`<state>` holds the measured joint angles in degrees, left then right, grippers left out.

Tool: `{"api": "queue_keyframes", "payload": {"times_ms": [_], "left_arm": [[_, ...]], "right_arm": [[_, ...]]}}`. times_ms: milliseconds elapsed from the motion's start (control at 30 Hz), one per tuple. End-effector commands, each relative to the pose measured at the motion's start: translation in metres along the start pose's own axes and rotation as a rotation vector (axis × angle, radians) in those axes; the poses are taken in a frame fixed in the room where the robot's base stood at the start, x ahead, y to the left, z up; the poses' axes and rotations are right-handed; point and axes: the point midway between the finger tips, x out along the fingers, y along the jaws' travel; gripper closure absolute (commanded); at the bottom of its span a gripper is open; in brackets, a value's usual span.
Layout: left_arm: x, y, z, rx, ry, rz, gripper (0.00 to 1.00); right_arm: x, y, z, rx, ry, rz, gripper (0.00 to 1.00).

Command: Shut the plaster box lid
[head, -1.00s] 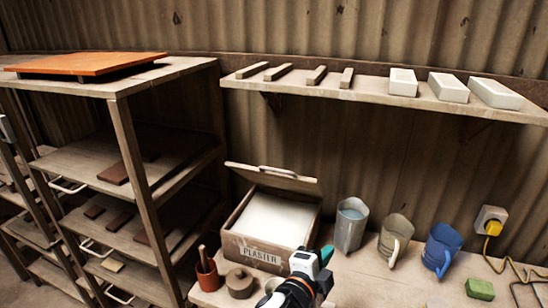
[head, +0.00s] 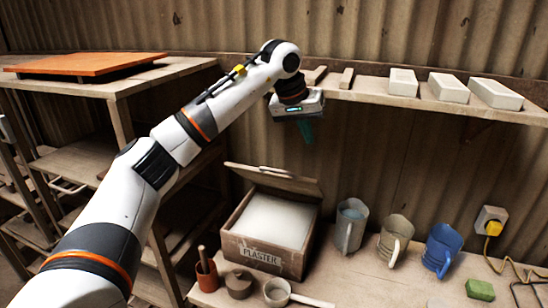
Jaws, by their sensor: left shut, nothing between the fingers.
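The wooden plaster box (head: 258,252) stands on the workbench, marked PLASTER on its front and holding white powder. Its lid (head: 275,182) is hinged at the back and stands open, leaning back, with a light handle on its upper edge. My left gripper (head: 306,135) is raised above and slightly right of the lid, pointing down, shut and empty. It is apart from the lid and in front of the wall shelf. My right gripper is not in view.
Several jugs, including a blue one (head: 441,250), stand right of the box. A terracotta pot (head: 206,274), a small lidded pot (head: 239,283) and a pale pan (head: 277,292) stand before it. The wall shelf (head: 400,98) holds bars and white blocks. A rack (head: 120,85) stands left.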

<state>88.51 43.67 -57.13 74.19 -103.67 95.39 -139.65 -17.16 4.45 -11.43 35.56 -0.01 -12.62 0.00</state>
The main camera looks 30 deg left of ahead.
Motion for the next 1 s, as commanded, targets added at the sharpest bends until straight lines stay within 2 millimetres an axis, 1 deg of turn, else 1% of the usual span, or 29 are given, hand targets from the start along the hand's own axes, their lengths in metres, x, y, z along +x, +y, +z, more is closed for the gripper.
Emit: {"api": "queue_keyframes", "payload": {"times_ms": [33, 100, 200, 267, 367, 467, 800, 1000], "left_arm": [[-0.021, 0.023, 0.007, 0.015, -0.005, 0.081, 1.00], [-0.040, 0.047, 0.011, 0.031, 0.005, 0.165, 1.00], [-0.054, 0.065, 0.011, 0.041, 0.019, 0.227, 1.00], [-0.055, 0.069, 0.011, 0.044, 0.026, 0.241, 1.00], [-0.046, 0.072, 0.011, 0.045, 0.029, 0.244, 1.00], [-0.030, 0.075, 0.010, 0.044, 0.030, 0.243, 1.00], [0.041, 0.091, 0.009, 0.045, 0.031, 0.240, 1.00], [0.043, 0.094, -0.017, 0.047, 0.026, 0.239, 1.00]], "right_arm": [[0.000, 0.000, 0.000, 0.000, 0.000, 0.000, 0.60], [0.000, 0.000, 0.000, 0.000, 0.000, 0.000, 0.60], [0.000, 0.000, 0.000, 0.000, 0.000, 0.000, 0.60], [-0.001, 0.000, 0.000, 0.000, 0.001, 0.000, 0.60], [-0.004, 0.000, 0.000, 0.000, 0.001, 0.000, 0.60], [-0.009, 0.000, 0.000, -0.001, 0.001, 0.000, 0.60], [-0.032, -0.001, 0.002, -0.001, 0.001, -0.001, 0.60], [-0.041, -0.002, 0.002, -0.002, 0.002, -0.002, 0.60]]}}
